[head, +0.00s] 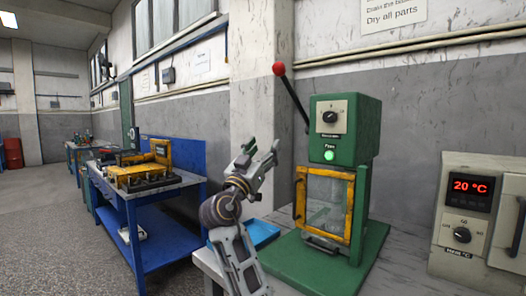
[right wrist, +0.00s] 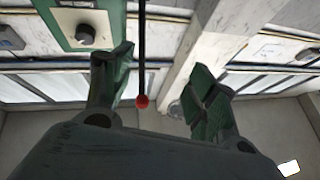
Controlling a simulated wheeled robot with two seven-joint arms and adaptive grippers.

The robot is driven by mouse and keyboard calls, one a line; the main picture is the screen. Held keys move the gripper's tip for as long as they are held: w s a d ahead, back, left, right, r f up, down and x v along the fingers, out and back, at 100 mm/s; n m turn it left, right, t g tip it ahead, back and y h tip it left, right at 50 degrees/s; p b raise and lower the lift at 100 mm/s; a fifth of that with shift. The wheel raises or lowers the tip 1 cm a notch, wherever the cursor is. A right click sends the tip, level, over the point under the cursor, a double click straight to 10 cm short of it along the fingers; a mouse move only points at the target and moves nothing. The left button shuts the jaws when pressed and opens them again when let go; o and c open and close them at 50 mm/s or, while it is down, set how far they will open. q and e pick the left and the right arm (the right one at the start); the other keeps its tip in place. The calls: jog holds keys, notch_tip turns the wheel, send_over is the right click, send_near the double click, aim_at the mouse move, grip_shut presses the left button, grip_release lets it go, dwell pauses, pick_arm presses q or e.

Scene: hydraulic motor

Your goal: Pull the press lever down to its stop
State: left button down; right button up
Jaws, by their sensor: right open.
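The press (head: 346,133) is a green machine with a dial, a lit green button and a yellow-framed door. Its lever (head: 293,98) is a thin black rod that slants up and left from the press, ending in a red knob (head: 279,69). My right gripper (head: 262,152) is open and empty, below and left of the knob in the head view. In the right wrist view the knob (right wrist: 142,102) and black rod show between the two open fingers (right wrist: 163,75); I cannot tell how far away they are. My left gripper is out of view.
The press stands on a green base (head: 285,262) on a light bench. A blue tray (head: 262,232) lies beside it, behind my right arm. A grey oven (head: 462,250) reading 20 °C stands at right. A blue workbench (head: 165,240) is at left.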

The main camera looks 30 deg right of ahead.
jog(key=v, duration=1.2)
jog(key=shift+r+n, duration=0.1)
jog(key=shift+n, duration=0.2)
dwell(0.4)
